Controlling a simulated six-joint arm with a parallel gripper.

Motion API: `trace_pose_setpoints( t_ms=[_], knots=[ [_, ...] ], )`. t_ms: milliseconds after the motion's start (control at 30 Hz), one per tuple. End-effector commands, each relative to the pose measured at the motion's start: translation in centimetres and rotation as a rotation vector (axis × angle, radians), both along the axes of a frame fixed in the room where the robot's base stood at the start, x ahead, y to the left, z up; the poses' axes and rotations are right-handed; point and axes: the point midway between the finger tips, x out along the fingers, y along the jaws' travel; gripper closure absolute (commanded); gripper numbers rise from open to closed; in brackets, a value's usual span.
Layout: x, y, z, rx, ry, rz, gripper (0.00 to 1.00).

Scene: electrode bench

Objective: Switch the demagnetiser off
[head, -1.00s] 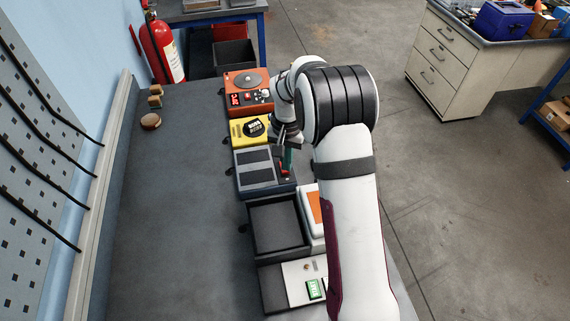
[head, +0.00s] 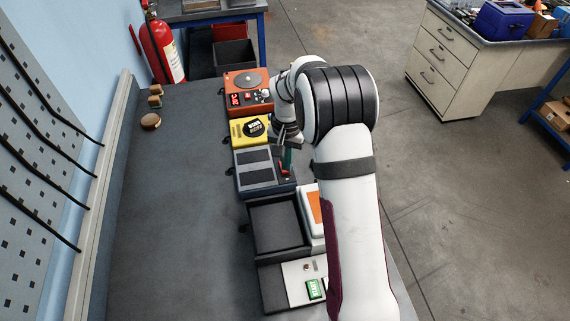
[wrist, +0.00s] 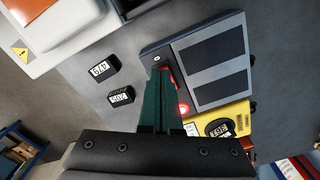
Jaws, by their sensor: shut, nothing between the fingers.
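The demagnetiser (head: 243,182) is a dark blue-grey box with two black pads, in the middle of the row on the bench. It also shows in the wrist view (wrist: 205,104). At its edge beside the pads is a red switch (wrist: 170,79), partly hidden by my fingers. A red lamp (wrist: 183,109) glows next to it. My gripper (head: 287,164) is shut and empty. In the wrist view its green fingertips (wrist: 159,73) are right beside the red switch; whether they touch it, I cannot tell.
A yellow unit (head: 238,132) and an orange unit (head: 262,79) stand beyond the demagnetiser. Two small numbered black blocks (wrist: 103,70) lie close by. The bench's left side is mostly clear.

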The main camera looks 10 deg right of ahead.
Motion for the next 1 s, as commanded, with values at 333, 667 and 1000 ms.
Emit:
trace_pose_setpoints(
  t_ms=[333,667,1000],
  knots=[
    [0.0,0.0,-0.4,0.001,0.001,-0.001,1.00],
    [0.0,0.0,-0.9,0.000,0.000,0.000,1.00],
    [0.0,0.0,-1.4,0.001,0.001,0.000,1.00]
  ],
)
